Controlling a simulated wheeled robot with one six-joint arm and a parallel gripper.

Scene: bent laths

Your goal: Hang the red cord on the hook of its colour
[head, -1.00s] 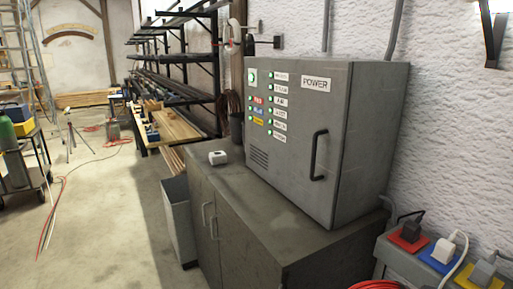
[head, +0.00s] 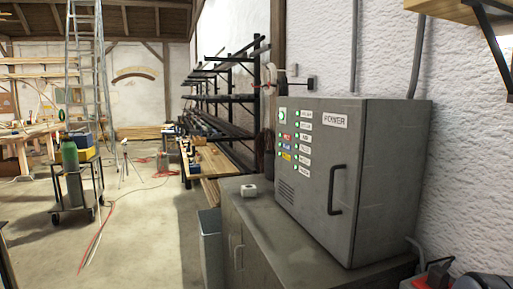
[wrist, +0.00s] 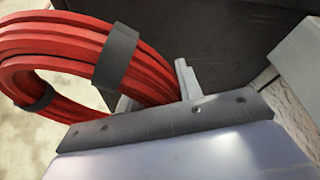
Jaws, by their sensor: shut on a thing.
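The red cord (wrist: 75,50) is a thick coil bound with dark straps, at the upper left of the wrist view. My gripper (wrist: 155,92) is shut on the coil, with one finger on each side of it. Part of the coil runs out of the picture at the left. In the head view neither my gripper nor the held coil shows. No hook of red colour can be made out in the head view.
A grey power cabinet (head: 375,160) stands on a low grey cupboard (head: 270,235) at the right. A small white box (head: 249,191) sits on the cupboard. A dark rack (head: 225,100) lines the wall. A trolley (head: 75,190) stands left. The floor (head: 150,245) between is mostly clear.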

